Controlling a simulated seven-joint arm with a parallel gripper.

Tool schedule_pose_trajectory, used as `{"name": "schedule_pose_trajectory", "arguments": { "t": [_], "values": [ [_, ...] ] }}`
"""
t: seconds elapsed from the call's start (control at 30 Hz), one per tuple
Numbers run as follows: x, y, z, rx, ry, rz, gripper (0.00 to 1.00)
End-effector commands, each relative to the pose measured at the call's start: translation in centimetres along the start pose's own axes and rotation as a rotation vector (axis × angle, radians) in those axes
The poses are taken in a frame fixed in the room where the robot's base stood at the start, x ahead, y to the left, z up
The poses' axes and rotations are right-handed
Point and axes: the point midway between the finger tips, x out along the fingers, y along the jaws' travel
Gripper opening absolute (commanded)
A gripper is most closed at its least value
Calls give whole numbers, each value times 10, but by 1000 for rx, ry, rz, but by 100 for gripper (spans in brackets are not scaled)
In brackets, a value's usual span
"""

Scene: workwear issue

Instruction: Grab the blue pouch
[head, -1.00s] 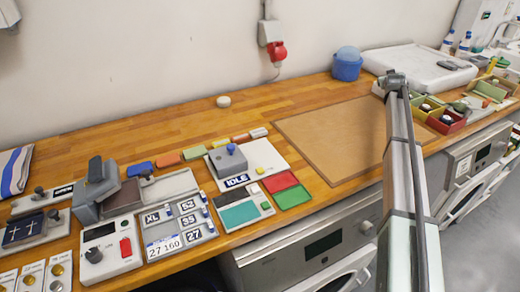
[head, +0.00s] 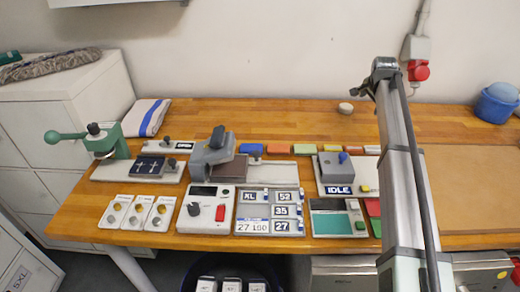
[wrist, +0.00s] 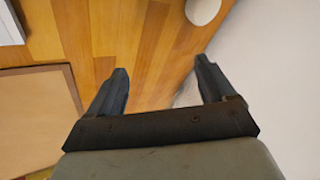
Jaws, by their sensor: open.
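A small blue block-like piece (head: 251,149), the likeliest blue pouch, lies at the left end of a row of coloured pieces on the wooden worktop in the head view. The blue piece is not in the wrist view.
A grey press (head: 212,160) and a grey block with a blue knob (head: 336,166) stand near the row. A white puck (head: 345,108) lies behind, also in the wrist view (wrist: 202,10). A blue tub (head: 497,104) stands right. The back strip of worktop (head: 270,118) is mostly clear.

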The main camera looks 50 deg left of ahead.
Motion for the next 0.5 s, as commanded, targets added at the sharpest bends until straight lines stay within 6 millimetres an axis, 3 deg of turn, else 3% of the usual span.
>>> {"name": "schedule_pose_trajectory", "arguments": {
  "t": [0.03,0.2,0.5],
  "values": [
    [-8,-17,30,25,-35,12,83],
    [-37,-56,124,137,-142,85,83],
    [-107,-99,286,306,-271,272,83]
  ]
}}
